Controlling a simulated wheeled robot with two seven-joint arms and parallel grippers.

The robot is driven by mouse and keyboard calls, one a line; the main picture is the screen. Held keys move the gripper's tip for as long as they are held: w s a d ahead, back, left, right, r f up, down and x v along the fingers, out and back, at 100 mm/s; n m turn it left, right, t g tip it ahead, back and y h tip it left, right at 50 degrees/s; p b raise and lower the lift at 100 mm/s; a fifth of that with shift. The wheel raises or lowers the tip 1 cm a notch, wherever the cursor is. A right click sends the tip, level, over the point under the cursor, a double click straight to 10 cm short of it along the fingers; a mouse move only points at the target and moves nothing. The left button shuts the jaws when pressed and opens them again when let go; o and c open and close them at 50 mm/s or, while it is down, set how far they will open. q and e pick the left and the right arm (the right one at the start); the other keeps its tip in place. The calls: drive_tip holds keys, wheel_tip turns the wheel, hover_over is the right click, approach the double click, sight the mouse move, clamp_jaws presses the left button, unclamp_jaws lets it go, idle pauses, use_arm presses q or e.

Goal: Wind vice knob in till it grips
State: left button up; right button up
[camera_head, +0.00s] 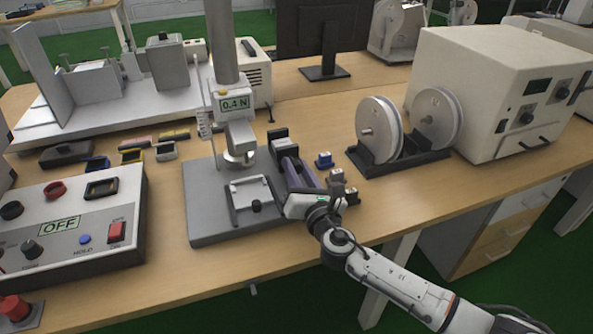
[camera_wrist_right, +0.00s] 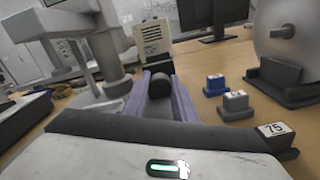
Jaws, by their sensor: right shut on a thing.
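My right gripper (camera_head: 298,204) is at the vice's near end, shut on the knob there. The gap between the vice jaws is unclear. My left gripper is not in view.
A force gauge reading 0.4 N (camera_head: 235,104) hangs on the stand's column above the grey base plate (camera_head: 212,226). A blue block (camera_head: 323,160) and small grey weights (camera_head: 337,177) stand close right of the vice. A reel holder (camera_head: 400,163) stands farther right. A control box (camera_head: 70,228) is left.

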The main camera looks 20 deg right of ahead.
drive_tip(key=m+b, duration=0.1)
drive_tip(key=m, duration=0.2)
drive_tip(key=shift+f+m, duration=0.15)
drive_tip(key=shift+m, duration=0.25)
drive_tip(key=m+b, duration=0.1)
drive_tip(key=m, duration=0.7)
drive_tip(key=shift+d+m, duration=0.1)
drive_tip(key=shift+m, duration=2.2)
drive_tip(key=o, duration=1)
drive_tip(key=shift+o, duration=0.2)
drive_tip(key=shift+s, duration=0.1)
